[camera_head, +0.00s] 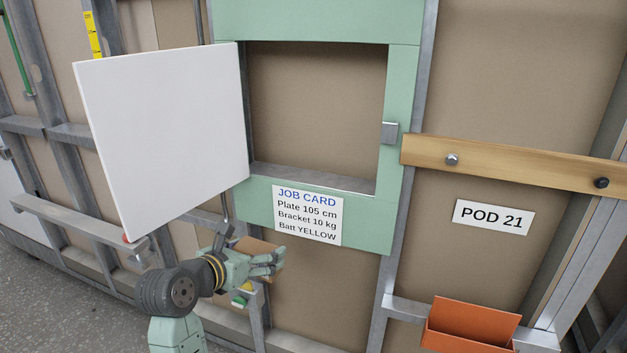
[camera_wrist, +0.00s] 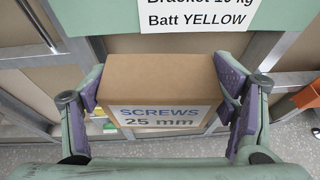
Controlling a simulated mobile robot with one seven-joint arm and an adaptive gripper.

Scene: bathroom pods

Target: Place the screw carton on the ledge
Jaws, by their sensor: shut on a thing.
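The screw carton (camera_wrist: 160,88) is a brown box with a white label reading "SCREWS 25 mm". My gripper (camera_wrist: 163,100) is shut on it, with a purple-padded finger on each side. In the head view my gripper (camera_head: 272,260) is low, below the job card, and the carton (camera_head: 252,246) is partly hidden by the fingers. The task does not show which ledge is meant; a grey metal ledge (camera_head: 310,178) runs along the bottom of the green-framed opening, above and right of my gripper. That ledge looks bare.
A white panel (camera_head: 165,135) stands out at the left, beside the opening. A job card (camera_head: 307,214) is on the green frame (camera_head: 372,236). A wooden rail (camera_head: 520,166), a POD 21 sign (camera_head: 493,217) and an orange bin (camera_head: 470,326) are at the right.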

